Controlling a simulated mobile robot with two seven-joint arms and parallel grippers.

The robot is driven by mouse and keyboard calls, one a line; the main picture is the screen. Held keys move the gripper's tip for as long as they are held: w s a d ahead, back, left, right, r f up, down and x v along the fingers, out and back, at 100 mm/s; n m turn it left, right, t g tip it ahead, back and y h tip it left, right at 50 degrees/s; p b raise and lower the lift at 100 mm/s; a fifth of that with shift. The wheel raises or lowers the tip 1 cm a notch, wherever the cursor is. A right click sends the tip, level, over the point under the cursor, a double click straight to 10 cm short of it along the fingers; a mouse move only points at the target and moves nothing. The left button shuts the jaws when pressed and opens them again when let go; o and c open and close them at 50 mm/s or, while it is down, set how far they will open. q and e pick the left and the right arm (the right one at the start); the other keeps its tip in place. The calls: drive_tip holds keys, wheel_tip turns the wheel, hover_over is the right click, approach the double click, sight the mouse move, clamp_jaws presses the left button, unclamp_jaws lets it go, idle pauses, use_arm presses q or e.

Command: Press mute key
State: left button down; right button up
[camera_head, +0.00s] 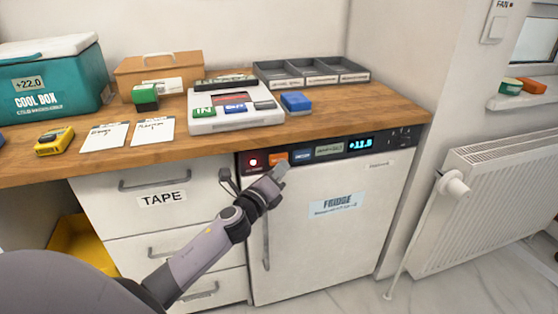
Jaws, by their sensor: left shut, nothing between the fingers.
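The white fridge (325,225) stands under the counter with a dark control panel (340,146) along its top edge. On the panel, from the left, are a lit red button or lamp (253,162), an orange key (278,158), a blue key (302,153), a pale grey-green key (329,149) and a lit display (361,144). The key labels are too small to read, so I cannot tell which is mute. My left gripper (279,173) is shut and empty, its tip just below the orange key in the picture. Contact cannot be told. My right gripper is out of view.
The wooden counter (395,108) overhangs the panel. On it are a white device (232,122) with green and blue keys, a blue block (295,102), a grey tray (312,84) and a teal cool box (45,85). Drawers (150,205) stand left, a radiator (490,195) right.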

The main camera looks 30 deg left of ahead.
use_arm(q)
drive_tip(key=shift+w+a, duration=0.25)
drive_tip(key=shift+a, duration=0.05)
idle(0.5)
drive_tip(key=shift+w+a, duration=0.2)
drive_tip(key=shift+a, duration=0.05)
idle(0.5)
drive_tip(key=shift+s+d, duration=0.65)
drive_tip(key=shift+d, duration=0.05)
drive_tip(key=shift+d, duration=0.1)
drive_tip(key=s+d, duration=0.3)
drive_tip(key=shift+s+d+p, duration=0.1)
drive_tip(key=shift+d+p, duration=0.2)
drive_tip(key=shift+p, duration=0.1)
idle(0.8)
